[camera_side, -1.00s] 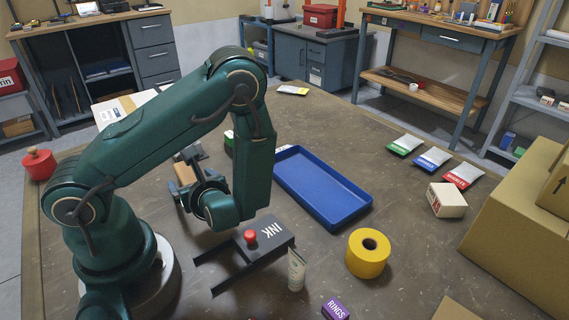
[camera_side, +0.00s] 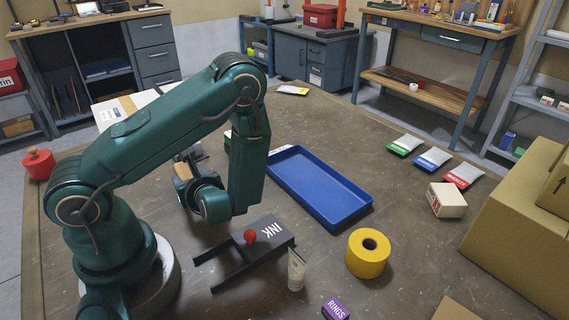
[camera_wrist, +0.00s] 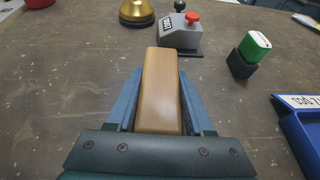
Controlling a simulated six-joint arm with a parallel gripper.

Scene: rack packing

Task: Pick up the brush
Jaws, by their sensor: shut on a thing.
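The brush shows a plain, light wooden handle (camera_wrist: 162,85) in the wrist view, lying lengthwise between the two blue-grey fingers. My gripper (camera_wrist: 161,78) is shut on this wooden part, one finger along each side. In the side view the tan wood (camera_side: 183,171) shows only in part at my gripper (camera_side: 190,164), left of the blue tray. Much of the brush is hidden by my wrist there. No bristles can be made out. I cannot tell how far it is off the table.
The blue tray (camera_side: 340,213) stands right of my gripper. A black INK stand (camera_side: 265,240) with a red knob and a yellow roll (camera_side: 368,254) are nearer the camera. The wrist view shows a green-and-black stamp (camera_wrist: 250,55), a grey device (camera_wrist: 181,34) and a brass bell (camera_wrist: 137,10) beyond the brush.

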